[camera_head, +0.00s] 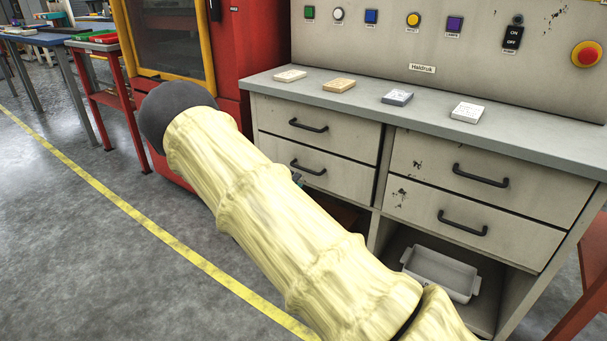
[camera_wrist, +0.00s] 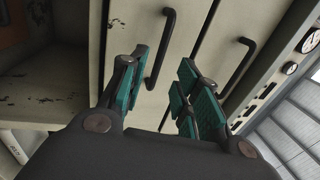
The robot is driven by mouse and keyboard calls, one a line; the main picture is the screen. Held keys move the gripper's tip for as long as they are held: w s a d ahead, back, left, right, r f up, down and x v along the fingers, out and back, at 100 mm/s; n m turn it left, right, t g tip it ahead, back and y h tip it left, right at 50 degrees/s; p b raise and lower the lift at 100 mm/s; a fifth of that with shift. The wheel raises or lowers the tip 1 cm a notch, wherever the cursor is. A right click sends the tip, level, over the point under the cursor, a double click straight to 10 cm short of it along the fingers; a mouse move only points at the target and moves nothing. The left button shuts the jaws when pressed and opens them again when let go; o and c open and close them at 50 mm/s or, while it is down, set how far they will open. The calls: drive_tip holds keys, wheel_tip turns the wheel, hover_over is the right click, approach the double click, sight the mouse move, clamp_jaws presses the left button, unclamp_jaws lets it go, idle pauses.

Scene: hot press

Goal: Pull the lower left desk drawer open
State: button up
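The lower left drawer (camera_head: 345,181) is a worn off-white front with a dark bar handle (camera_head: 308,167); it looks shut. In the wrist view, which is turned sideways, the same drawer (camera_wrist: 137,22) and handle (camera_wrist: 161,48) show ahead of my gripper (camera_wrist: 160,88). My gripper is open, with teal-padded fingers on either side of the handle's line. Nothing shows between the pads except perhaps the handle's near end; contact cannot be told. In the head view my pale yellow arm hides most of the gripper.
The upper left drawer (camera_head: 316,132) with its handle (camera_wrist: 238,67) is close beside the right finger. Two right drawers (camera_head: 490,178) look shut. An open shelf below holds a white tray (camera_head: 440,272). The countertop (camera_head: 540,138) overhangs, with several small blocks. A red cabinet (camera_head: 262,50) stands left.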

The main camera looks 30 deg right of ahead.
sight(304, 170)
drive_tip(key=b+x, duration=0.1)
drive_tip(key=x, duration=0.6)
drive_tip(key=shift+d+b, duration=0.1)
drive_tip(key=shift+b, duration=0.3)
drive_tip(key=shift+c, duration=0.2)
